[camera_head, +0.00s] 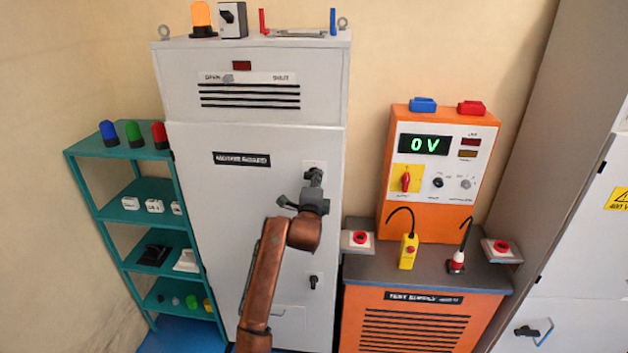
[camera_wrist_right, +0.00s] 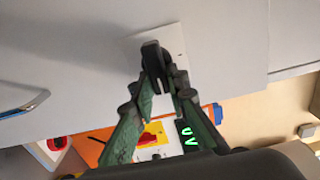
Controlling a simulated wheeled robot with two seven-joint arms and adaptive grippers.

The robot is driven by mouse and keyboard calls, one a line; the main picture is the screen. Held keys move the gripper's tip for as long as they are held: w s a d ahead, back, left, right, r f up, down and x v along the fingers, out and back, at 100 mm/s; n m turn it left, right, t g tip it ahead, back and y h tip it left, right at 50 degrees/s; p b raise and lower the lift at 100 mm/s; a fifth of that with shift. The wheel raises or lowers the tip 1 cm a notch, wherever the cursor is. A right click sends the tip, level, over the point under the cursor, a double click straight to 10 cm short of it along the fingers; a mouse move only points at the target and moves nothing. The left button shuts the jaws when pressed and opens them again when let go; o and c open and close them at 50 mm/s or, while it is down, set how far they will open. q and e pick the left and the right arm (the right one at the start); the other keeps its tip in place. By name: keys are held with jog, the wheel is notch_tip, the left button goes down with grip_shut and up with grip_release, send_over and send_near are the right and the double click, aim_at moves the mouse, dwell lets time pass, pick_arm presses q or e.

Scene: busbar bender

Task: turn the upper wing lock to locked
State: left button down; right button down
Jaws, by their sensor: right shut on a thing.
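The upper wing lock (camera_head: 315,174) is a dark knob on a light plate on the right side of the tall grey cabinet door. In the right wrist view the dark wing lock (camera_wrist_right: 153,52) stands out from its white plate. My right gripper (camera_head: 312,187) is at this lock, and its fingers hide part of it. In the wrist view the green fingers of the right gripper (camera_wrist_right: 160,76) come together at the knob and are shut on it. The exact angle of the wing is hard to tell. My left gripper is not in view.
A lower wing lock (camera_head: 314,281) sits below on the same cabinet (camera_head: 215,190). An orange test supply (camera_head: 430,170) stands on a bench to the right. A teal shelf (camera_head: 130,210) with lamps and small parts is at the left.

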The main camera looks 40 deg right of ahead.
jog(key=c, duration=1.9)
grip_release()
jog(key=shift+d, duration=0.1)
jog(key=v, duration=1.2)
